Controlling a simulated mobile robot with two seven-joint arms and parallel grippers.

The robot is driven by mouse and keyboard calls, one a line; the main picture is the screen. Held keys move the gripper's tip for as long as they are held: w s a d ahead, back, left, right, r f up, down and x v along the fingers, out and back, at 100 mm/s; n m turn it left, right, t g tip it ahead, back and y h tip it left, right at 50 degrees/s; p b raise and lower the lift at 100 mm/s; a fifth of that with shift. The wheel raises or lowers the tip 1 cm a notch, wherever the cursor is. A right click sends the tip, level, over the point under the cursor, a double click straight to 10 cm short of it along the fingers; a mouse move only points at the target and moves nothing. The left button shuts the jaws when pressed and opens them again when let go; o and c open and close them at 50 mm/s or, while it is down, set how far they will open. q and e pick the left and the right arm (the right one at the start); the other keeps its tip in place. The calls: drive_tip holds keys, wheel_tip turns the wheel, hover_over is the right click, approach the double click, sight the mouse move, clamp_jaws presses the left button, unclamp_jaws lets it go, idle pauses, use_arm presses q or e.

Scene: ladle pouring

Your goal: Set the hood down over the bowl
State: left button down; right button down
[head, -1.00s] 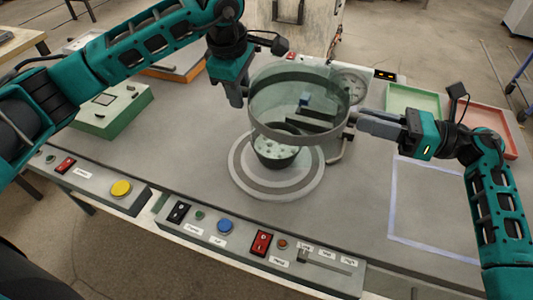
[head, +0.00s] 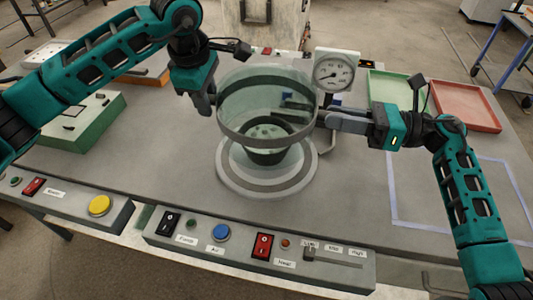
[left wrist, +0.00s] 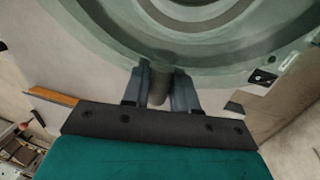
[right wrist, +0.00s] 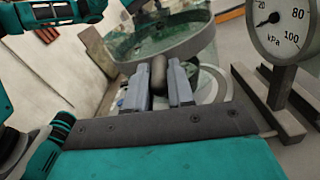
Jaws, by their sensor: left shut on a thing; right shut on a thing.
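The hood (head: 225,131) is a clear round cylinder with a grey-green lower rim, held in the air between my two grippers. The dark bowl (head: 266,155) stands on a round plate with grey rings (head: 232,178) and shows through and below the hood. My left gripper (head: 207,107) is shut on the hood's left side; in the left wrist view its fingers (left wrist: 161,88) clasp a short grey handle. My right gripper (head: 322,118) is shut on the right side; the right wrist view shows its fingers (right wrist: 160,80) around a dark handle. The hood's rim appears above the plate.
A pressure gauge (head: 336,72) stands behind the hood to the right. Green (head: 396,92) and red (head: 465,106) trays lie at the back right. Control panels (head: 257,245) with switches line the front edge. A green box (head: 85,120) sits at left.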

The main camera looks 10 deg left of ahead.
use_arm(q)
drive_tip(key=shift+f, duration=0.1)
